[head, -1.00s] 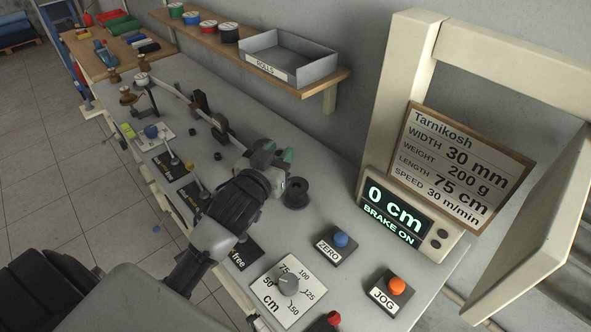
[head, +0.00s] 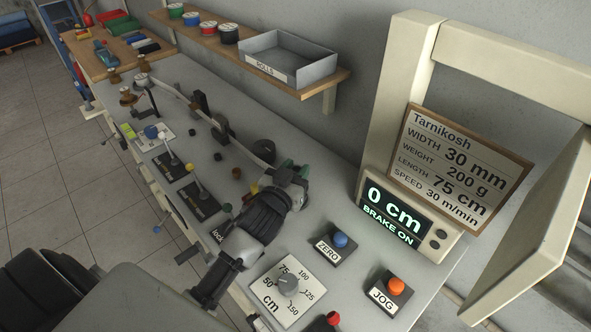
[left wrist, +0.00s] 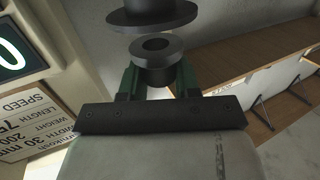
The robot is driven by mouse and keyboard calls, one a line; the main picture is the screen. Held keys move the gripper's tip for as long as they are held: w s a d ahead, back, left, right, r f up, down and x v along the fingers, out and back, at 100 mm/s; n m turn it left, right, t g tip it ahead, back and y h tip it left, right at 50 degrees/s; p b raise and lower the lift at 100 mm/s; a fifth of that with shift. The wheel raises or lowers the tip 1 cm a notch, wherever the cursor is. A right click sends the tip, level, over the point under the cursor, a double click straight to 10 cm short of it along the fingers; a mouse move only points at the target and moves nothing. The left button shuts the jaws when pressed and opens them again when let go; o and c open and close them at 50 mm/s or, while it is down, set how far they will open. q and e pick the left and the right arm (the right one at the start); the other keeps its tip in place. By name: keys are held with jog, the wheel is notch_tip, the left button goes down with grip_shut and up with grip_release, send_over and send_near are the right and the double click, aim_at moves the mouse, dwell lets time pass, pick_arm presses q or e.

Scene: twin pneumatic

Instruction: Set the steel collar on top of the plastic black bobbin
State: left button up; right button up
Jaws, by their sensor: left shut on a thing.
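My left gripper (head: 290,172) is over the grey bench, right of its middle, and it also shows in the left wrist view (left wrist: 158,78). Its green-sided fingers are shut on a dark grey ring-shaped piece with a round hole, which I take as the steel collar (left wrist: 141,47). The black bobbin (left wrist: 150,21), with a wide flange, shows just beyond the collar at the top edge of the left wrist view, partly cut off. Whether the two touch I cannot tell. In the head view my gripper and arm hide the bobbin and the collar. My right gripper is not in view.
The display (head: 399,218) stands to the right, with the ZERO button (head: 340,240) and the JOG button (head: 396,287) in front. A shelf with a grey tray (head: 300,62) hangs behind.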

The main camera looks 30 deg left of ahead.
pick_arm(q)
jog(key=shift+s+f, duration=0.2)
jog(key=shift+f, duration=0.45)
jog(key=o, duration=1)
jog(key=shift+d+f+b, duration=0.1)
jog(key=shift+f+b, duration=0.05)
jog(key=shift+b, duration=0.15)
jog(key=shift+r, duration=0.2)
jog(key=shift+w+r+p, duration=0.1)
jog(key=shift+r+p, duration=0.4)
jog(key=s+r+b, duration=0.1)
jog(key=s+b, duration=0.1)
jog(key=s, duration=0.9)
jog(key=shift+s+d, duration=0.25)
jog(key=shift+s, duration=0.15)
